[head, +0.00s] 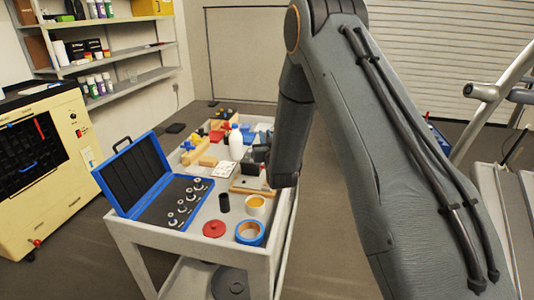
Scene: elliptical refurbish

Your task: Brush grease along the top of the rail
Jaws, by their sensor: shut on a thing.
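My gripper (261,153) shows only in part, small and dark beside my wrist, above the right side of the cart. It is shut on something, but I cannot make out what. No brush can be clearly made out. A small white tub with yellow-orange contents (256,203), possibly the grease, stands on the cart below my wrist. Pale, rail-like parts of a machine (500,210) show at the right edge, partly behind my arm. I cannot tell which is the rail or whether its top is greased.
The white cart (183,247) holds an open blue case (120,178), a white bottle (236,143), a red disc (214,228), a blue-rimmed ring (250,233) and a black cylinder (224,203). A cream cabinet (75,190) stands left. Shelves (110,65) hang behind. Grey floor (335,220) is open right of the cart.

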